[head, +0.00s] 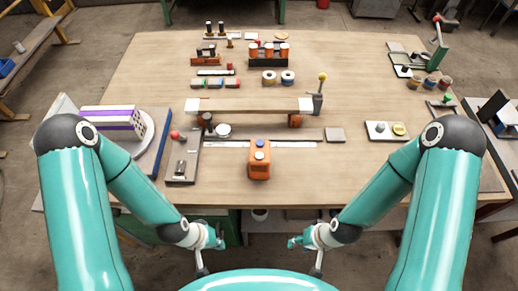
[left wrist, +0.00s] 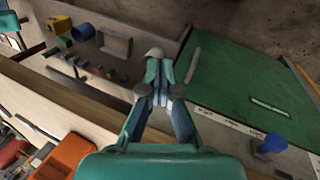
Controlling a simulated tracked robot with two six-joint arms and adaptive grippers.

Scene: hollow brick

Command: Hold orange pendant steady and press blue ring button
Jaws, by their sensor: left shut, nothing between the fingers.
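The orange pendant (head: 260,168) lies near the front edge of the wooden table, about the middle. A blue round button (head: 260,143) shows at its far end, with a pale round one nearer its middle. My left gripper (head: 221,238) is in front of the table edge, left of the pendant and apart from it. In the left wrist view its fingers (left wrist: 158,68) are closed together with nothing between them. My right gripper (head: 292,242) is also in front of the table edge, right of the pendant and apart from it; its fingers are too small to judge.
A wooden beam (head: 250,105) spans blocks behind the pendant. A grey plate with a red knob (head: 182,160) lies to the left, and a dark square pad (head: 335,135) to the right.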

